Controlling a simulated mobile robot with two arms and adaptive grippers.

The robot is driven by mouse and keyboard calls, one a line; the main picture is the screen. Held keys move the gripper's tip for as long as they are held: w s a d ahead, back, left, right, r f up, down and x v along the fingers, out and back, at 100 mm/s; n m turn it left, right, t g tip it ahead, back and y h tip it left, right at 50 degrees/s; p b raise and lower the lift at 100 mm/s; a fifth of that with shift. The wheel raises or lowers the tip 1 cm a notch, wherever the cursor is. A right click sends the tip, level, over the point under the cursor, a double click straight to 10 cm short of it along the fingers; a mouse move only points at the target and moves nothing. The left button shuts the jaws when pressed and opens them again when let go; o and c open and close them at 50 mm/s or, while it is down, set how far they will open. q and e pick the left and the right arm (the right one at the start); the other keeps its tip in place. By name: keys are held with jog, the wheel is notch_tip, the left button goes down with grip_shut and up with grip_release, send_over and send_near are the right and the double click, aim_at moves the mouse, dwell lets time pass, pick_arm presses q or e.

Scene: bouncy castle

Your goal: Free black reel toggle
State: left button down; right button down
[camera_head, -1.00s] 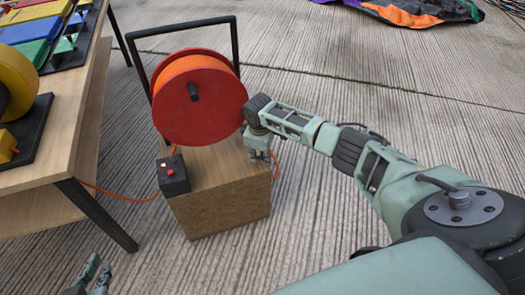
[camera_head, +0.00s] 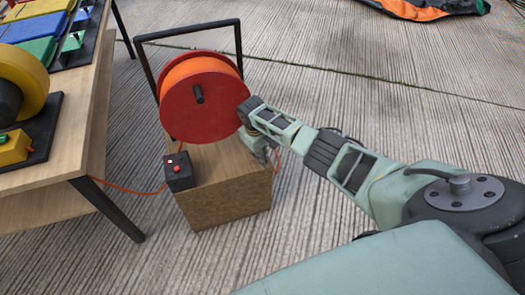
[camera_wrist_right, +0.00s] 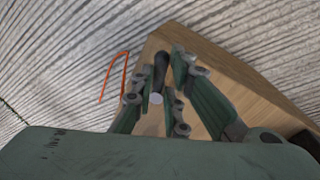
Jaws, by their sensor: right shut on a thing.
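The red reel (camera_head: 203,115) with an orange cable wound on it stands upright on a wooden box (camera_head: 225,205) in the head view. My right gripper (camera_head: 266,158) is at the box's right side, just below the reel's right edge. In the right wrist view my right gripper (camera_wrist_right: 163,68) has its fingers close around a dark toggle (camera_wrist_right: 160,72) with a pale round end, against the box's wooden face (camera_wrist_right: 215,70). In the head view the toggle is hidden behind the gripper. My left gripper is out of view.
A small black box with a red button (camera_head: 179,170) sits on the wooden box's left corner. A wooden table (camera_head: 75,150) with coloured parts stands at the left. An orange cord (camera_head: 125,188) runs between them.

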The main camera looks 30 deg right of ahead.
jog(key=shift+w+d+r+m, duration=0.2)
jog(key=shift+d+r+m, duration=0.1)
jog(key=shift+m, duration=0.3)
jog(key=shift+a+f+m, duration=0.1)
jog(key=shift+a+m, duration=0.15)
jog(key=shift+m, duration=0.45)
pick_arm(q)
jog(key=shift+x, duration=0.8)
pick_arm(e)
jog(key=shift+a+m+g, duration=0.2)
jog(key=shift+m+g, duration=0.1)
jog(key=shift+m, duration=0.8)
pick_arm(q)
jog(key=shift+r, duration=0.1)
pick_arm(e)
jog(key=c, duration=1.8)
grip_release()
jog(key=shift+s, duration=0.15)
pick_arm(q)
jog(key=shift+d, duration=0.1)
pick_arm(e)
jog(key=shift+a+f, duration=0.1)
jog(key=shift+f, duration=0.05)
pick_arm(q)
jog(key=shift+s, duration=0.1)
pick_arm(e)
jog(key=shift+a, duration=0.1)
